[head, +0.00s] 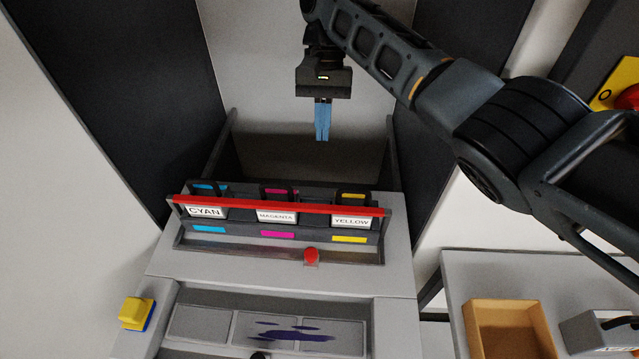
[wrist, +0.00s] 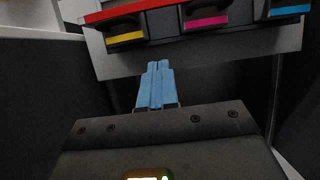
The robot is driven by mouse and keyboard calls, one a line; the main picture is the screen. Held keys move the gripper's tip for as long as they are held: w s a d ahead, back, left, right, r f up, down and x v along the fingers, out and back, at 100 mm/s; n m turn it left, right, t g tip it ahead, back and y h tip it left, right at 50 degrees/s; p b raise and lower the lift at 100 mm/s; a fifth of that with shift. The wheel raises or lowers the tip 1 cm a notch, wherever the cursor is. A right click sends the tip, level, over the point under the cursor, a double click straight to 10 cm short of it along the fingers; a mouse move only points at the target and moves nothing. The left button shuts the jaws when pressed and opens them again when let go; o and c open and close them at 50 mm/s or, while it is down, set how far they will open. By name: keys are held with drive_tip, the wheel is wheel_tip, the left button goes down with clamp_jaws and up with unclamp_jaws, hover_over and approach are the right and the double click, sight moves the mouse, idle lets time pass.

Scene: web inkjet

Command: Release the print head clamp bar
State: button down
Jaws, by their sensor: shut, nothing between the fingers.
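The clamp bar (head: 275,205) is a long red bar across the front of the print heads, with grey arms at both ends. Its red edge also shows at the top of the wrist view (wrist: 115,12). Behind and below it sit the cyan head (head: 206,212), the magenta head (head: 277,216) and the yellow head (head: 351,221). A red knob (head: 311,256) stands just below the bar, right of centre. My gripper (head: 322,138) has blue fingers, shut and empty, pointing down above and behind the heads. The fingers also show in the wrist view (wrist: 158,66), apart from the bar.
Dark panels (head: 120,90) flank the bay on both sides. A yellow block on a blue base (head: 136,313) is at lower left. A purple-stained tray (head: 235,328) lies in front. A side table (head: 470,262) at right holds an open tan box (head: 475,335) and a grey device (head: 596,330).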

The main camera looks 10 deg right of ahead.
drive_tip(key=b+x, duration=0.1)
drive_tip(key=x, duration=0.2)
drive_tip(key=s+b+x, duration=0.1)
drive_tip(key=x, duration=0.2)
drive_tip(key=s+b+x, duration=0.1)
drive_tip(key=x, duration=0.3)
drive_tip(key=shift+a+r, duration=0.15)
drive_tip(key=shift+r, duration=0.25)
drive_tip(key=shift+s+a+f, duration=0.1)
drive_tip(key=shift+s, duration=0.35)
drive_tip(key=shift+s+a+f, duration=0.1)
drive_tip(key=shift+s, duration=0.35)
drive_tip(key=shift+s+a, duration=0.1)
